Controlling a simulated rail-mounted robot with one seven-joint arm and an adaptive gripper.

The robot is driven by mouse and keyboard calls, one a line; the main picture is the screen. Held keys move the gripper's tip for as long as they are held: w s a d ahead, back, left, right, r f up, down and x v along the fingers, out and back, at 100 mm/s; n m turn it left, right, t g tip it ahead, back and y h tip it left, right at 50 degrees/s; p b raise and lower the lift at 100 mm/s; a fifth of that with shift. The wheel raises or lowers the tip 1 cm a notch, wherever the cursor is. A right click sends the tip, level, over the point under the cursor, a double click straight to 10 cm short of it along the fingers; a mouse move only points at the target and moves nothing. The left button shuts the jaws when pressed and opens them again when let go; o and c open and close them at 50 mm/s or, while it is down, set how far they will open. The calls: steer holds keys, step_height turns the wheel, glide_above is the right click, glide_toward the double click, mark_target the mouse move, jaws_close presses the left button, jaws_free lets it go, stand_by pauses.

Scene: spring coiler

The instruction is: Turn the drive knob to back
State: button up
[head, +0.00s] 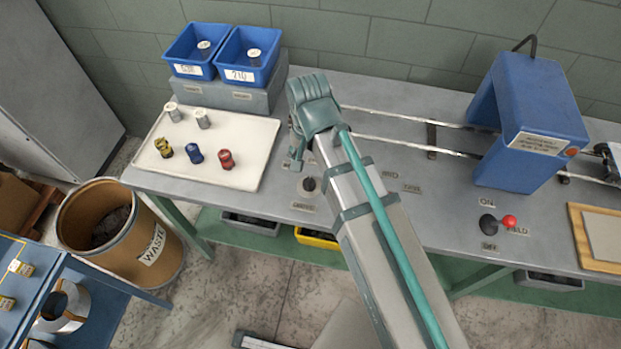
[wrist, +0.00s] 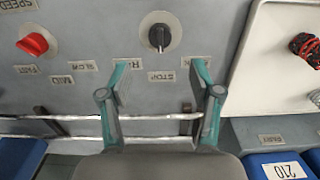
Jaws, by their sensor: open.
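A black knob (wrist: 160,37) on a pale round disc sits at the top middle of the wrist view, with its pale mark toward a STOP label (wrist: 161,76). Labels on both sides of STOP are partly covered by my fingers. In the head view the black knob (head: 308,184) is on the grey bench, just in front of my gripper (head: 298,155). In the wrist view my gripper (wrist: 160,88) is open and empty, its fingers apart and short of the knob, not touching it.
A red speed knob (wrist: 32,44) sits beside the black one in the wrist view. A white tray (head: 250,135) with spools, blue bins (head: 190,70), a blue machine housing (head: 530,120) and a red-tipped lever (head: 509,221) stand on the bench. Metal rails (head: 395,145) run along it.

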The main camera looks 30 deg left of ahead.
mark_target(309, 180)
steer(key=shift+f+p, duration=0.8)
steer(key=shift+f, duration=3.9)
steer(key=c, duration=1.2)
